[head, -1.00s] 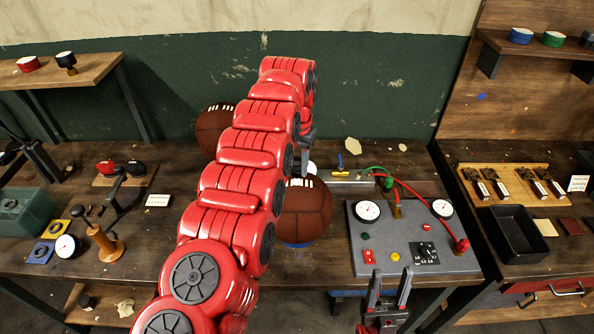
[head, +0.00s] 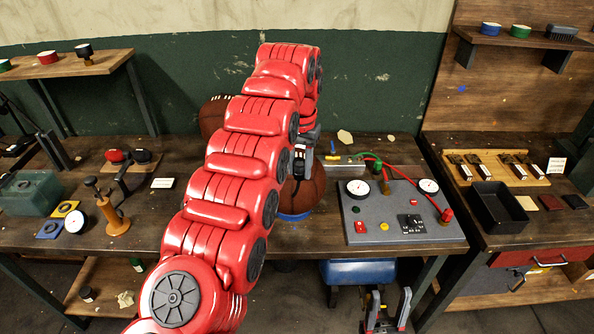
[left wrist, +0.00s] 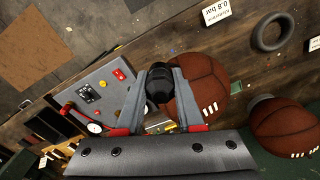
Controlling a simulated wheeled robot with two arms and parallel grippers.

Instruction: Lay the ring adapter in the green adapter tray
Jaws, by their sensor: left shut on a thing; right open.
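My left gripper (head: 304,160) is in front of the upper part of a brown leather ball (head: 314,190) in the head view. In the left wrist view my left gripper (left wrist: 160,80) is shut on a black round piece (left wrist: 158,88), which may be the ring adapter; its shape is partly hidden by the fingers. A dark green box (head: 28,196) stands at the left of the bench, far from that gripper; I cannot tell whether it is the adapter tray. My right gripper (head: 388,308) is open and empty, low in front of the bench.
A grey gauge panel (head: 400,222) with hoses stands right of the ball. A second ball (head: 214,112) is partly behind my left arm. A pump with a wooden base (head: 118,224) stands at left. A black bin (head: 497,207) is on the right bench. A dark ring (left wrist: 272,30) lies on the bench.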

